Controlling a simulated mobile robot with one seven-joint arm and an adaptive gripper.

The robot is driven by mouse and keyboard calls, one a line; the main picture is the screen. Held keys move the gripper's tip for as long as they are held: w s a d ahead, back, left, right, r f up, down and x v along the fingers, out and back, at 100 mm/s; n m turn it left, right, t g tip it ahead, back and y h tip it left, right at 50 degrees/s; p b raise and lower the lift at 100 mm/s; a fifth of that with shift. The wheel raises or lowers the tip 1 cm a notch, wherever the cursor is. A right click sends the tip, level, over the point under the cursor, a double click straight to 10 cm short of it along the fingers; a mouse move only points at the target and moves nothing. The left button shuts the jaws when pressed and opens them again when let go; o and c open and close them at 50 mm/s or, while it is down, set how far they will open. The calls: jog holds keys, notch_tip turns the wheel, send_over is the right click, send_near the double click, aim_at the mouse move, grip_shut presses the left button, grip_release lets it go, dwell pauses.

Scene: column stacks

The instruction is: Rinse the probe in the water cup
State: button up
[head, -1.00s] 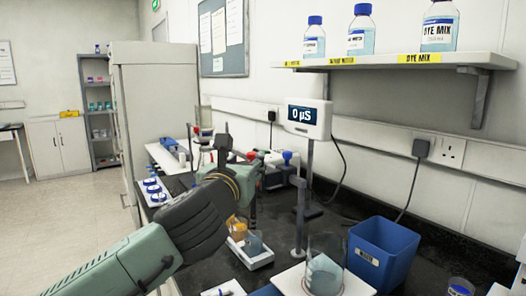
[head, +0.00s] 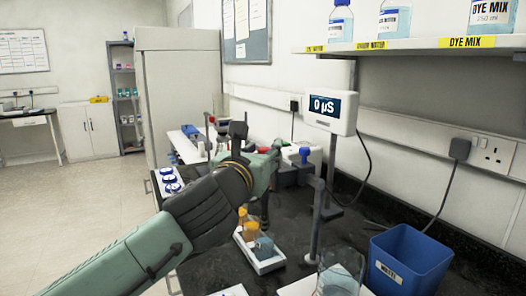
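The conductivity meter (head: 330,110) reads 0 µS on its screen, on a stand at the back of the black bench. A grey post with a short side arm (head: 317,220) stands in front of it; I cannot make out the probe there with certainty. A clear glass beaker with pale blue liquid (head: 340,280), possibly the water cup, is at the bottom edge, partly cut off. My gripper (head: 266,185) is at the end of my green arm, above the bench and left of the post. Its fingers are mostly hidden by my wrist, so their opening cannot be seen.
A white tray (head: 272,266) holds small flasks of orange and blue liquid below my gripper. A blue waste bin (head: 412,258) stands right of the beaker. A shelf (head: 420,46) with bottles overhangs the bench at right. Open floor (head: 80,225) lies at left.

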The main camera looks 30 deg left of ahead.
grip_shut()
dwell(0.6)
